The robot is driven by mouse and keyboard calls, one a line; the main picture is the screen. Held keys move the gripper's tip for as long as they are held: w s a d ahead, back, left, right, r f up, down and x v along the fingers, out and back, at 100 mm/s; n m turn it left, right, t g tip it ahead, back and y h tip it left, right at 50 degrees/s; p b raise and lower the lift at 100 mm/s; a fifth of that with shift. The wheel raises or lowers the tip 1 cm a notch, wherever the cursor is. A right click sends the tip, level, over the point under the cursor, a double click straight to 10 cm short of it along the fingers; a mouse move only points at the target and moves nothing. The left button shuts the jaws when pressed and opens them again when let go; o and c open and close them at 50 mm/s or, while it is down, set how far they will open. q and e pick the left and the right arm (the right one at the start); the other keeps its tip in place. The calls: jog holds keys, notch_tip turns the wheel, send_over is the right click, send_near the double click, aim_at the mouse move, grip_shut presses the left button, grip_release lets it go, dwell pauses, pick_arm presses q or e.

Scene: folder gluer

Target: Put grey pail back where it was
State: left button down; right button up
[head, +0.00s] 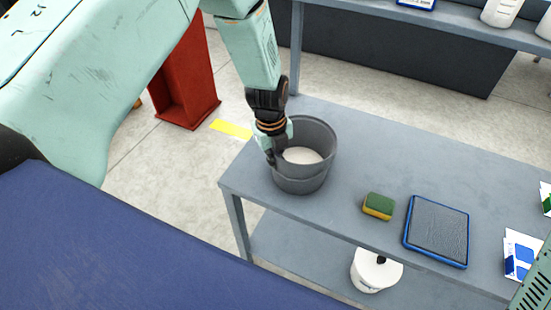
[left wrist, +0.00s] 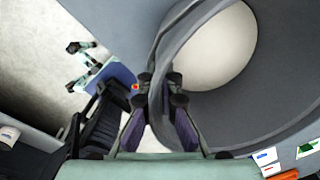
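The grey pail (head: 318,133) is upright at the left end of the grey table, with a pale, whitish round surface inside it. It looks to rest on the tabletop. My left gripper (head: 270,158) reaches down to the pail's left rim. In the left wrist view, the two fingertips (left wrist: 158,88) lie on either side of the wall of the pail (left wrist: 196,50) and look closed on it. My right gripper is not in view.
On the grey table (head: 345,160), a green and yellow sponge (head: 378,206) and a blue-framed tray (head: 437,231) lie right of the pail. White-blue cartons (head: 521,256) stand farther right. A white container (head: 375,271) sits on the lower shelf. A red stand (head: 185,75) is behind.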

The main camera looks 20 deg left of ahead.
pick_arm(q)
jog(key=shift+a, duration=0.15)
jog(key=shift+w+f, duration=0.1)
jog(key=shift+f, duration=0.05)
jog(key=c, duration=1.7)
grip_release()
jog(key=shift+o, duration=0.9)
